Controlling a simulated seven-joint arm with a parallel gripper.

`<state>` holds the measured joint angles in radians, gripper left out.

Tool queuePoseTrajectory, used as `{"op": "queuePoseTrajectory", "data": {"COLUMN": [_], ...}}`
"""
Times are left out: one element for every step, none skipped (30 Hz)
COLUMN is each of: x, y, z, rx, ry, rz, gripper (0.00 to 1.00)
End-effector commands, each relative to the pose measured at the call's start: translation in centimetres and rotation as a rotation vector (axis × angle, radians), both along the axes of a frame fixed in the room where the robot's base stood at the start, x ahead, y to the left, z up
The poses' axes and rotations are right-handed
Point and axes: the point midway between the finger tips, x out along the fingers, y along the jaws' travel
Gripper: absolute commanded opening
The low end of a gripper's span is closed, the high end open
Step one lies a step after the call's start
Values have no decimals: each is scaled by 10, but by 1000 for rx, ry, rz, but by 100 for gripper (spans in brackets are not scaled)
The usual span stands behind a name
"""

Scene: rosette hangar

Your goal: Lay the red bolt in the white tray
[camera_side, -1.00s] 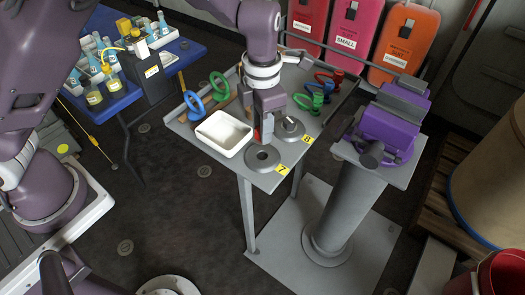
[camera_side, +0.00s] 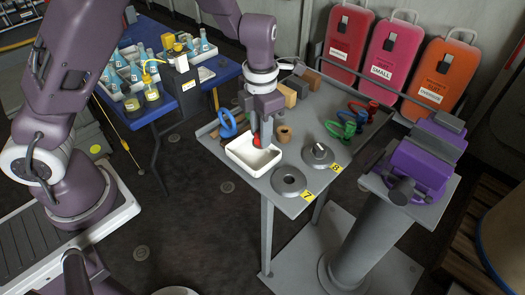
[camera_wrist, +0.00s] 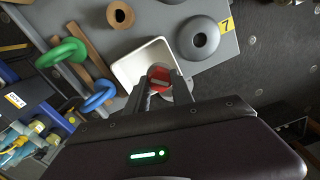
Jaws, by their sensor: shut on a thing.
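The white tray (camera_side: 236,156) lies on the grey table, open side up. My gripper (camera_side: 262,134) points down over the tray and is shut on the red bolt (camera_side: 257,142). In the wrist view the bolt (camera_wrist: 159,76) shows its round red head between the two fingers (camera_wrist: 162,88). Behind it is the white tray (camera_wrist: 127,70), with the bolt near one of its edges. The fingers hide part of the bolt. I cannot tell whether the bolt touches the tray floor.
Grey round pieces stand beside label 7 (camera_side: 289,181) and label 8 (camera_side: 318,155), right of the tray. A tan ring (camera_side: 283,134) and wooden blocks lie behind. A purple vise (camera_side: 424,155) stands farther right.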

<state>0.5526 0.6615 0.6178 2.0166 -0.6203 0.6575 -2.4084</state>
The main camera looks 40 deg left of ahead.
Motion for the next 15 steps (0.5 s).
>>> {"op": "queuePoseTrajectory", "data": {"x": [0,0,-1,-1,0,0,0,0,0,0,0,1,1,1,1], "y": [0,0,0,1,0,0,0,0,0,0,0,0,0,0,0], "z": [-7,-12,-20,-27,-33,-40,-44,-47,-49,-50,-50,-50,-49,-49,-49], "rx": [-1,0,0,0,1,0,0,-1,0,0,-1,-1,-1,-1,-1], "ry": [1,1,3,3,3,2,1,1,0,-1,-2,-2,-2,-2,-2], "rz": [2,2,2,3,2,1,1,1,1,1,1,0,0,0,0], "gripper": [0,0,0,0,0,0,0,0,0,0,0,0,0,0,0]}}
